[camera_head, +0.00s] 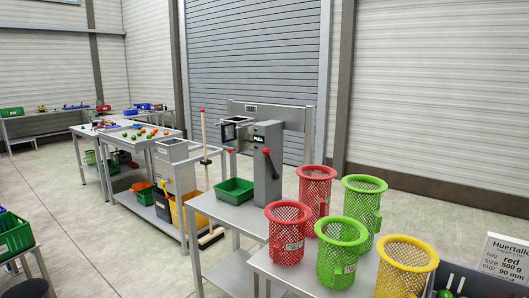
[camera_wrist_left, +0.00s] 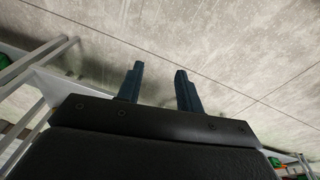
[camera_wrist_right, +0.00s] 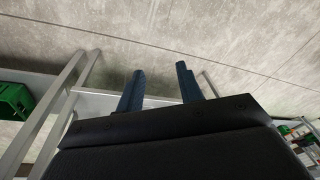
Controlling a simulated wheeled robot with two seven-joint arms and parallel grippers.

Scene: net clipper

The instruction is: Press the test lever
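A grey clipper machine (camera_head: 267,150) with a "PULL" label stands on a metal table in the middle of the head view. A dark lever with a red knob (camera_head: 266,151) is on its front, tilted. A second small red knob (camera_head: 230,151) shows at its left, below a framed part. I cannot tell which one is the test lever. My left gripper (camera_wrist_left: 159,68) is open and empty in the left wrist view, above bare floor. My right gripper (camera_wrist_right: 160,68) is open and empty in the right wrist view. Neither gripper shows in the head view.
Red (camera_head: 314,190), green (camera_head: 362,205) and yellow (camera_head: 405,265) mesh baskets stand on a nearer table at right, beside a sign (camera_head: 503,258) reading "red 500 g". A green bin (camera_head: 234,190) sits left of the machine. Open floor lies at left.

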